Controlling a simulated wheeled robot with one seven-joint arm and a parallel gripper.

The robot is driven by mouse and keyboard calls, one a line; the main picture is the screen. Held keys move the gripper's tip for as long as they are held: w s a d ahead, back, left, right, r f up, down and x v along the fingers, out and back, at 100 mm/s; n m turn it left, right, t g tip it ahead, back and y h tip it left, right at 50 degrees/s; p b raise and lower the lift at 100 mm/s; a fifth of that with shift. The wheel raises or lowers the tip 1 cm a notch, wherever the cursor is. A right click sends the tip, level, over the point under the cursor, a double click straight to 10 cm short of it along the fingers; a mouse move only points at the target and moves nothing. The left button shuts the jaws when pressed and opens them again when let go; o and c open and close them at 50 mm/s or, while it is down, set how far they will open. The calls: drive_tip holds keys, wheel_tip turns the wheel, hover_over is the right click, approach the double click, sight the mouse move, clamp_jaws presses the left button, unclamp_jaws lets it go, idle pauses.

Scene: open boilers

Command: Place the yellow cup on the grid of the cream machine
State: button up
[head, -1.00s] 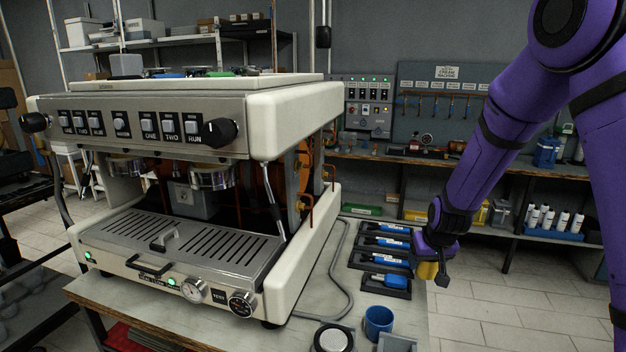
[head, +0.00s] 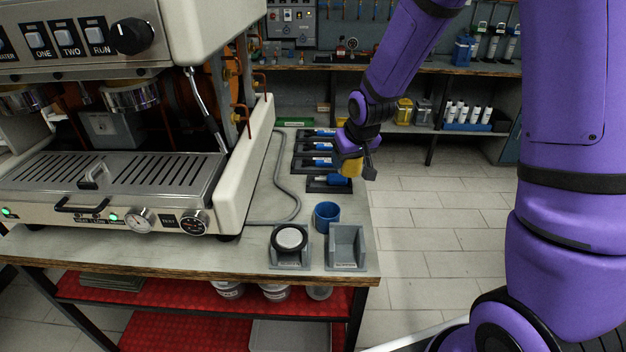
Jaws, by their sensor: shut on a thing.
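My gripper (head: 357,170) is shut on the yellow cup (head: 352,167), of which only part shows between the fingers. It holds the cup near the right edge of the workbench, close to the blue-handled tools. The cream machine (head: 249,165) stands at the left, partly cut off by the picture's edge. No cup stands on the grid. My gripper is well to the right of the machine.
A blue cup (head: 327,216), a round black-and-white item in a holder (head: 290,240) and an empty grey holder (head: 346,247) stand at the bench's front right. Blue-handled tools (head: 318,147) lie in black trays behind. A grey hose (head: 287,190) runs beside the machine.

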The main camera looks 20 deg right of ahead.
sight(356, 168)
drive_tip(key=shift+f, duration=4.7)
drive_tip(key=shift+f, duration=0.1)
drive_tip(key=o, duration=1)
drive_tip(key=shift+s+r, duration=0.1)
drive_tip(key=shift+r, duration=0.45)
drive_tip(key=v, duration=1.1)
drive_tip(key=shift+r, duration=0.1)
